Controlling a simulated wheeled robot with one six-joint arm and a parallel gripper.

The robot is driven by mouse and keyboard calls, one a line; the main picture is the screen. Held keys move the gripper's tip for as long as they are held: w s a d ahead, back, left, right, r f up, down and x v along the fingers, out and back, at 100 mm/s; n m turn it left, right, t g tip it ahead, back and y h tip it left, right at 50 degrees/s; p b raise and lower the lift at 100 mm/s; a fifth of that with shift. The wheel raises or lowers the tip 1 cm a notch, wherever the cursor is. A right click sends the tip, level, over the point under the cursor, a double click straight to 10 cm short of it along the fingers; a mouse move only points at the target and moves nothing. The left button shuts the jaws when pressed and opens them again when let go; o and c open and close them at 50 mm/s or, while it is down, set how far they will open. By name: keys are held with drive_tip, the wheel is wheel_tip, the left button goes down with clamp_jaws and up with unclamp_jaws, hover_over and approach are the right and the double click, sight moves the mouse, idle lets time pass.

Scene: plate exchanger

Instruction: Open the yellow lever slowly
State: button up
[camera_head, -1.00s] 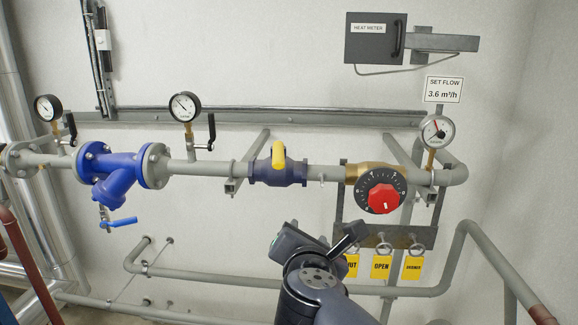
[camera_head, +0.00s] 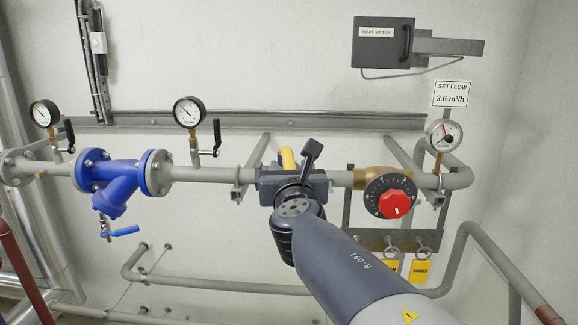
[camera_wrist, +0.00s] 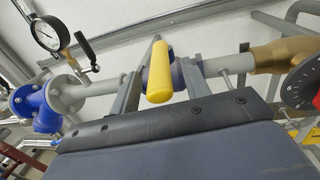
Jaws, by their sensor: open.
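The yellow lever (camera_head: 287,157) sits on the dark valve body in the middle of the upper pipe. In the wrist view the lever (camera_wrist: 159,75) stands between the two grey fingers of my gripper (camera_wrist: 166,72). The fingers are open, one on each side of the lever. I cannot tell whether either finger touches it. In the head view my wrist and gripper hide most of the valve body, and only the upper part of the lever shows.
A brass valve with a red knob (camera_head: 394,204) is right of the lever, with a gauge (camera_head: 444,135) beyond. A blue strainer (camera_head: 112,177) and a gauge with a black-handled valve (camera_head: 189,112) are left. Yellow tags (camera_head: 420,271) hang below.

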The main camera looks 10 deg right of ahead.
drive_tip(key=shift+w+d, duration=0.2)
drive_tip(key=shift+w, duration=1)
clamp_jaws()
